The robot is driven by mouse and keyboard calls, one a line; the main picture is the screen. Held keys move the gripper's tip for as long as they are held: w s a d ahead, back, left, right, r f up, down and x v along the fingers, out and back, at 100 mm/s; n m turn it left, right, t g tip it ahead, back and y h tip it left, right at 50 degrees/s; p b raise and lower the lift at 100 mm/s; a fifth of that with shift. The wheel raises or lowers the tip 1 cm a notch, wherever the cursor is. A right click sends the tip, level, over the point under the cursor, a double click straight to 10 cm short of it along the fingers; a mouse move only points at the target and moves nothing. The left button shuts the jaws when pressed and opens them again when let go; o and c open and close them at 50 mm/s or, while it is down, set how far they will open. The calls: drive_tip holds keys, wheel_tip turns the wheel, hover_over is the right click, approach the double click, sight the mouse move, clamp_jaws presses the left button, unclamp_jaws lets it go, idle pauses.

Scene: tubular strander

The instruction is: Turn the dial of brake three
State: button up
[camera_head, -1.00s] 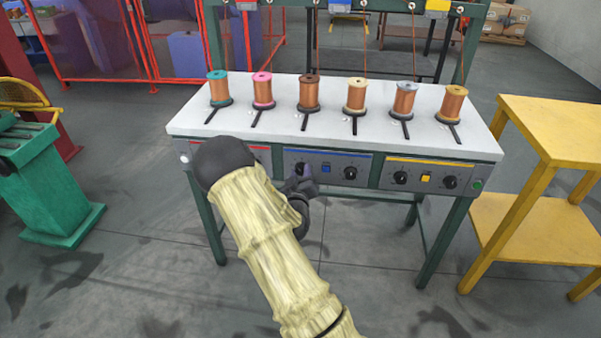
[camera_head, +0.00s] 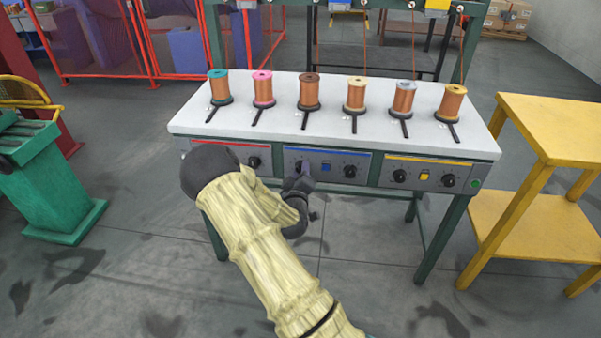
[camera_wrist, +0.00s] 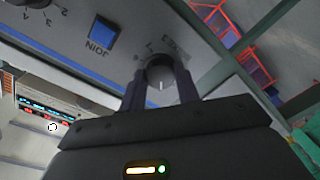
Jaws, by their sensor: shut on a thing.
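My gripper (camera_head: 298,184) is at the left dial of the blue-striped panel (camera_head: 370,156), the middle one of the table front. In the wrist view my gripper (camera_wrist: 161,84) has its two fingers on either side of this black dial (camera_wrist: 159,71), shut on it. A white mark on the dial points toward my palm. Printed marks around the dial are partly hidden and too small to read for sure. The dial is mostly hidden by my gripper in the head view. A blue JOIN button (camera_wrist: 103,38) sits beside it in the wrist view.
The panel's other dial (camera_head: 350,171) is right of the blue button (camera_head: 326,168). A yellow-striped panel (camera_head: 425,163) lies further right, a red-striped one left. Several copper spools stand on the white tabletop (camera_head: 285,101). A yellow table (camera_head: 560,120) stands at right, a green machine (camera_head: 45,180) at left.

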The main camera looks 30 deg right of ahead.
drive_tip(key=o, duration=1)
drive_tip(key=shift+c, duration=0.2)
drive_tip(key=p+v, duration=0.5)
drive_tip(key=v, duration=1.2)
drive_tip(key=shift+s+a+p, duration=0.2)
drive_tip(key=shift+p, duration=0.1)
drive_tip(key=shift+d, duration=0.1)
